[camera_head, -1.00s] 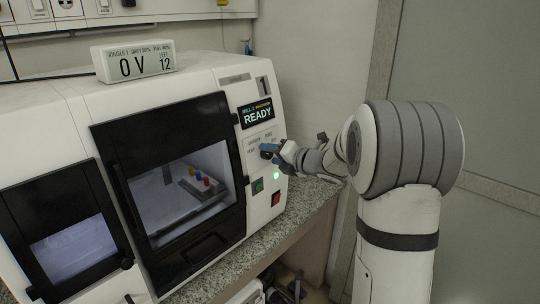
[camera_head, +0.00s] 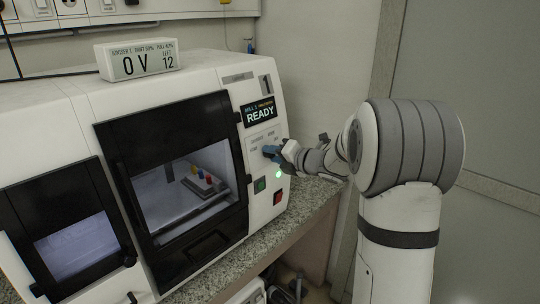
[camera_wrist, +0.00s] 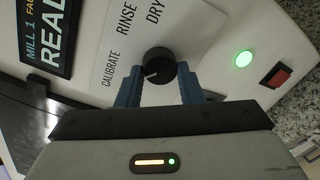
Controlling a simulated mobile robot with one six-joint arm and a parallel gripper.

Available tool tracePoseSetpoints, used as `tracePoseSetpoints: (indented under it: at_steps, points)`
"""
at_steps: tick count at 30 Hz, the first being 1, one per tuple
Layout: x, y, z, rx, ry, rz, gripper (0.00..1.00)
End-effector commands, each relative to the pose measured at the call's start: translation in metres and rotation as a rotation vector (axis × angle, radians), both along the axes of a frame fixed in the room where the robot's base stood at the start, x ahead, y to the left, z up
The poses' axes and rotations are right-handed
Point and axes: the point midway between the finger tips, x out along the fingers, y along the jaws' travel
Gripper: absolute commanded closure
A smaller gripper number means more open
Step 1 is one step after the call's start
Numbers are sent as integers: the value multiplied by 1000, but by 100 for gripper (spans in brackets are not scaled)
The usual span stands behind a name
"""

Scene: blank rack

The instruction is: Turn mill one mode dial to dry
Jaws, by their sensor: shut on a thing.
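The mode dial is a round black knob (camera_wrist: 160,63) with a short white mark, on the white front of mill one (camera_head: 266,187). In the wrist view the mark points left, towards the CALIBRATE label (camera_wrist: 110,70). The RINSE label (camera_wrist: 127,18) and the DRY label (camera_wrist: 156,11) stand further round. My gripper (camera_wrist: 160,70) has its blue fingers on either side of the dial and is shut on it. In the head view my gripper (camera_head: 271,153) hides most of the dial.
The READY screen (camera_head: 259,112) sits above the dial. The black-framed door (camera_head: 122,165) is left of the dial. A speckled counter (camera_head: 318,190) runs beneath the mill.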

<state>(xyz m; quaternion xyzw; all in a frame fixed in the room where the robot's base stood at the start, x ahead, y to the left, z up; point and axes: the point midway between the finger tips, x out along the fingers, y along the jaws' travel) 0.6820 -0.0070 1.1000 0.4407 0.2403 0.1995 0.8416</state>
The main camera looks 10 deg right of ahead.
Motion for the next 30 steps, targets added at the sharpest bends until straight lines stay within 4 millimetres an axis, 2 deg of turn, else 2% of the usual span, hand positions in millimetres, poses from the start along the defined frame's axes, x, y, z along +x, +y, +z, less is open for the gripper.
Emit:
tracePoseSetpoints:
  at_steps: [1,4,30]
  points:
    - [2,-4,7,18,3,-13,89]
    - [2,-5,8,63,36,-23,89]
    - [4,-10,7,704,504,-150,89]
